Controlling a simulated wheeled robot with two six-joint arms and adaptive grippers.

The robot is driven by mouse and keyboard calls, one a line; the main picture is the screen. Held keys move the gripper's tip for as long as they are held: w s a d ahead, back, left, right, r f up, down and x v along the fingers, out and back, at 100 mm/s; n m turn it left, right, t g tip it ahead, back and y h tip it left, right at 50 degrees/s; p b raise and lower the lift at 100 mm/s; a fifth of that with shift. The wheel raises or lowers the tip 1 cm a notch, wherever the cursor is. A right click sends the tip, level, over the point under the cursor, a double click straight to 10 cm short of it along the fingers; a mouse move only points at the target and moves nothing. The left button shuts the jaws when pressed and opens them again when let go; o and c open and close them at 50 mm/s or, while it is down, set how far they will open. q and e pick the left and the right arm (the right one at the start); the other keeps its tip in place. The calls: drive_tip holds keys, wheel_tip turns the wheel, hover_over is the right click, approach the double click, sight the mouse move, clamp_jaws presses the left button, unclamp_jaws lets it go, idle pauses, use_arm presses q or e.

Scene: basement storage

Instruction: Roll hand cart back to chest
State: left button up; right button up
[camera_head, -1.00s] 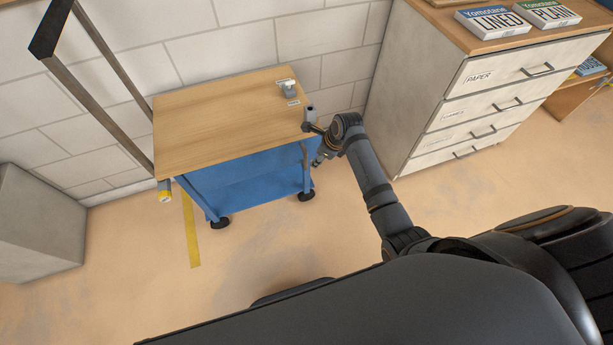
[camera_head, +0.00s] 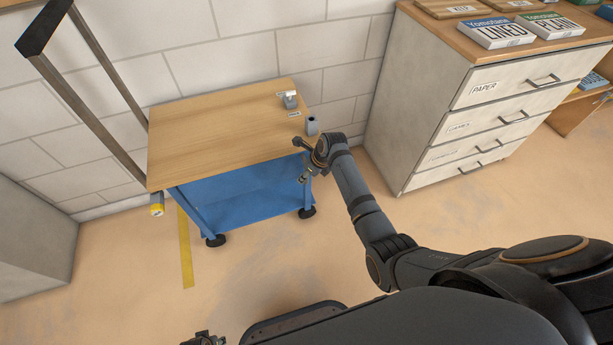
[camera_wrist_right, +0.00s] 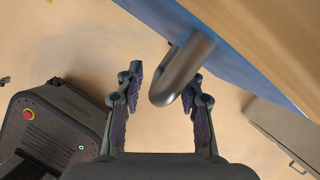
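The hand cart (camera_head: 215,130) has a wooden top, a blue lower shelf (camera_head: 245,205), black wheels and a tall dark push handle on its left. It stands against the wall, left of the chest (camera_head: 432,130) of drawers, with a gap between them. My right gripper (camera_head: 308,165) is at the cart's right edge, just below a short grey post. In the right wrist view, its fingers (camera_wrist_right: 162,90) are spread, and a bent metal tube (camera_wrist_right: 180,75) on the cart reaches between them; contact is unclear. A small dark part at the bottom edge appears to be my left gripper (camera_head: 205,339), mostly cut off.
A grey box-like cabinet (camera_head: 32,240) stands at the left. A yellow floor stripe (camera_head: 185,250) runs beside the cart's left wheel. Labelled boxes (camera_head: 497,30) lie on the chest. The floor in front of cart and chest is clear.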

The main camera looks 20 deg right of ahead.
clamp_jaws()
idle(0.4)
drive_tip(key=shift+d, duration=0.1)
